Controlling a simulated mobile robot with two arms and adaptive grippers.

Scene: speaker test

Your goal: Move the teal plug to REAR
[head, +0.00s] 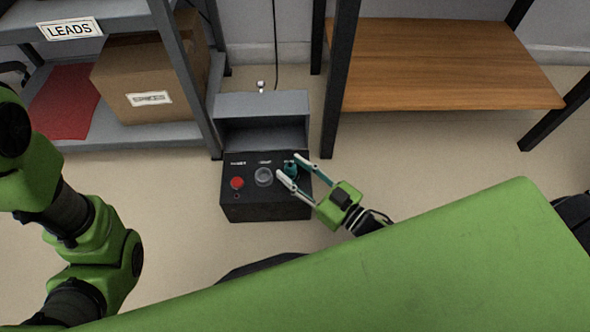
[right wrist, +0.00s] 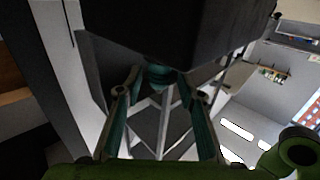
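The teal plug (head: 291,169) sits at the right side of the top face of a black box (head: 266,206). It also shows in the right wrist view (right wrist: 158,76), at the black box's edge. My right gripper (head: 293,167) is open, with one finger on each side of the plug. In the right wrist view, gaps show between the plug and both fingers (right wrist: 160,92). What the plug is seated in is hidden. Small white labels on the box are too small to read for certain. My left gripper is out of view; only part of my left arm shows.
The box carries a red button (head: 237,183) and a round grey fitting (head: 264,177), with a grey hood (head: 262,106) behind. A grey shelf (head: 175,137) with a cardboard box (head: 150,85) stands left, a wooden-topped bench (head: 445,65) right.

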